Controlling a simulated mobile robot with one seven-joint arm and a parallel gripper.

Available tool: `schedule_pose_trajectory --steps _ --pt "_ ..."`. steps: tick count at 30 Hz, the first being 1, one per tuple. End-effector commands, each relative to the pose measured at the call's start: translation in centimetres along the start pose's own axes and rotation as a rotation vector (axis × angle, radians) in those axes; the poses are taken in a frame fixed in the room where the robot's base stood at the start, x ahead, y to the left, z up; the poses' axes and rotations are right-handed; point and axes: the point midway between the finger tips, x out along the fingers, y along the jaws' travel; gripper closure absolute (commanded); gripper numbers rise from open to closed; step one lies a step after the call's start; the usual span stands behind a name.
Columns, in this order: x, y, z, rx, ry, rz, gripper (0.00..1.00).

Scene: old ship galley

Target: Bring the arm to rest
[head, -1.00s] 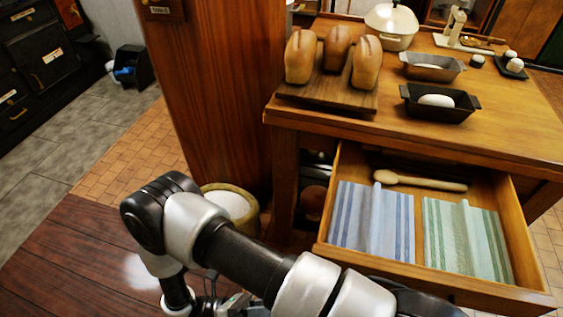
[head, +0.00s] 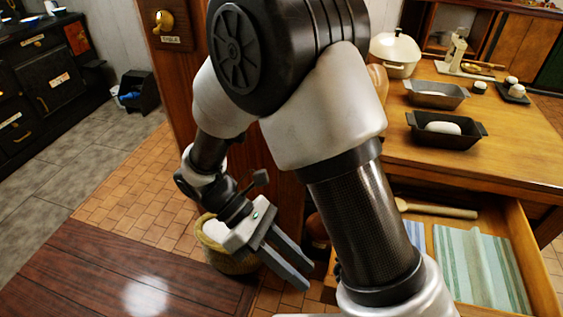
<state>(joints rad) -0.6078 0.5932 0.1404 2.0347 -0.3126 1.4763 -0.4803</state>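My arm rises through the middle of the head view, with its elbow high and its forearm folded down to the left. My gripper (head: 290,268) points down and to the right. Its two fingers are apart with nothing between them. It hangs in front of the basket (head: 232,262), close to the dark wooden surface at the lower left. My arm hides most of the bread loaves and the left part of the drawer.
The table (head: 500,150) bears a dark pan (head: 446,132), a grey pan (head: 436,94) and a lidded pot (head: 395,52). Tiled floor (head: 125,190) is clear at left.

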Motion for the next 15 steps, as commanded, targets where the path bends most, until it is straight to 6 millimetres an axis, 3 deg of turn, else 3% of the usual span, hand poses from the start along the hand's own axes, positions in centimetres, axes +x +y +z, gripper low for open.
schedule_pose_trajectory --steps 1,15 --pt "-0.7 0.3 1.8 0.092 0.101 0.001 0.71" --pt "-3.6 0.9 14.6 0.948 0.925 -0.019 0.71"
